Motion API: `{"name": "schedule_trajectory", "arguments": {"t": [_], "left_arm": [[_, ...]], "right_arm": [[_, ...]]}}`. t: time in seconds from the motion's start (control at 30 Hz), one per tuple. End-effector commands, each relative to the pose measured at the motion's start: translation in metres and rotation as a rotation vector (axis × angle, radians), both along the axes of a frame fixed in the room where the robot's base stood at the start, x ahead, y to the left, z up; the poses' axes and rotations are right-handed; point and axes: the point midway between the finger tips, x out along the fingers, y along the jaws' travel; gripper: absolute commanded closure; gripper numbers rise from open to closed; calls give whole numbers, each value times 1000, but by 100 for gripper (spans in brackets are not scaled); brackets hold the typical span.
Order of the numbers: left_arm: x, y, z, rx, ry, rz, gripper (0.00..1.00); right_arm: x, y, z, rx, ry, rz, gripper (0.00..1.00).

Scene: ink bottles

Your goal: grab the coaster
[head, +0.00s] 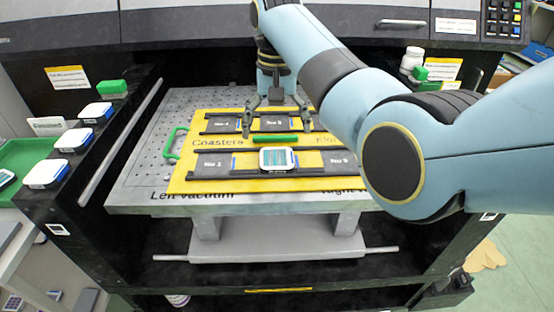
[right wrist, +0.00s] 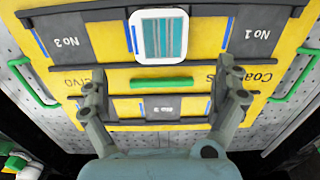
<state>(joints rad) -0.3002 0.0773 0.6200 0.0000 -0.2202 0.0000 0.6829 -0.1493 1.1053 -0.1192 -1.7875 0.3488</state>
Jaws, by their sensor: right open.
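The coaster (head: 278,159) is a white rounded square with a striped teal and blue face. It lies on the front dark rail of the yellow board (head: 192,178), between the labelled slots. It also shows near the top of the right wrist view (right wrist: 160,37). My right gripper (head: 275,121) is open and empty above the board, behind the coaster. In the right wrist view, its fingers (right wrist: 162,84) are spread either side of a green bar, apart from the coaster. My left gripper is not in view.
The green bar (head: 275,138) lies mid-board behind the coaster. A green handle (head: 175,143) is at the board's left edge. Several white-rimmed pieces (head: 74,140) sit on the left ledge beside a green tray (head: 22,152). The perforated grey plate (head: 145,168) is bare left of the board.

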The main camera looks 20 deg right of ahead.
Motion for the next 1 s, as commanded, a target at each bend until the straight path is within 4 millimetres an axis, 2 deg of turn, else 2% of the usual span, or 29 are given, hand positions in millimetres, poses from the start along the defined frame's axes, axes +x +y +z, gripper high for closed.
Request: {"name": "schedule_trajectory", "arguments": {"t": [0.17,0.43,0.73,1.0], "left_arm": [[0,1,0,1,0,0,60],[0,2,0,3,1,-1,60],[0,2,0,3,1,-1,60],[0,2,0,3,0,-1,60]], "right_arm": [[-1,0,-15,0,1,0,2],[-5,1,-55,0,1,1,2],[-4,1,-61,0,-2,0,2],[-4,1,-61,0,-2,0,36]]}}
